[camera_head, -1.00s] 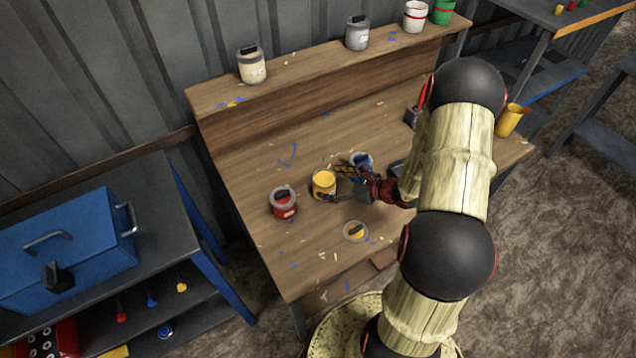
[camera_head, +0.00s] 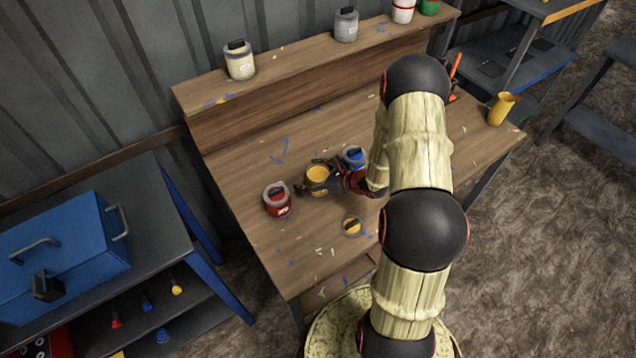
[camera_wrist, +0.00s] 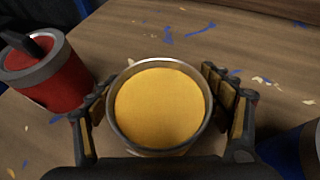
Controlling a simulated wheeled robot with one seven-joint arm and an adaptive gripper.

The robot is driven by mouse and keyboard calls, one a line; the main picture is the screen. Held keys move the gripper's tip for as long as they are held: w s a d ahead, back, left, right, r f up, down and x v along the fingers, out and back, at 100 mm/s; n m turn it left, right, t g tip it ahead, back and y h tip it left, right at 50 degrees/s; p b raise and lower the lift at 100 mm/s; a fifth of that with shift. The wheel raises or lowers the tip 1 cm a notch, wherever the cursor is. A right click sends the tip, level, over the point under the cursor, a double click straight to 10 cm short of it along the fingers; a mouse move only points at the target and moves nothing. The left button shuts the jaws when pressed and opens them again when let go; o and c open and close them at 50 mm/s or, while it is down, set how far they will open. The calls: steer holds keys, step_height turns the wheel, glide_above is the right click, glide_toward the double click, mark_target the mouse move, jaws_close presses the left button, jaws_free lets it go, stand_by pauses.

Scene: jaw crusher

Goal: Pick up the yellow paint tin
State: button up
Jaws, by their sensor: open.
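The yellow paint tin (camera_head: 317,177) stands upright on the wooden workbench, its top open and full of yellow paint. In the wrist view the yellow paint tin (camera_wrist: 160,106) sits between the two fingers of my gripper (camera_wrist: 160,112). The fingers are open, one on each side of the tin, close to its wall. I cannot tell whether they touch it. In the head view my gripper (camera_head: 320,180) reaches the tin from the right, and it partly hides the tin's lower side.
A red tin (camera_head: 277,200) stands just left of the yellow tin, and a blue tin (camera_head: 354,157) to its right. A yellow-stained lid (camera_head: 351,226) lies nearer the bench's front. A raised shelf (camera_head: 290,62) with several tins runs along the back.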

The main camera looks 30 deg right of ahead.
steer(key=shift+c, duration=0.2)
steer(key=c, duration=1.8)
steer(key=shift+c, duration=0.3)
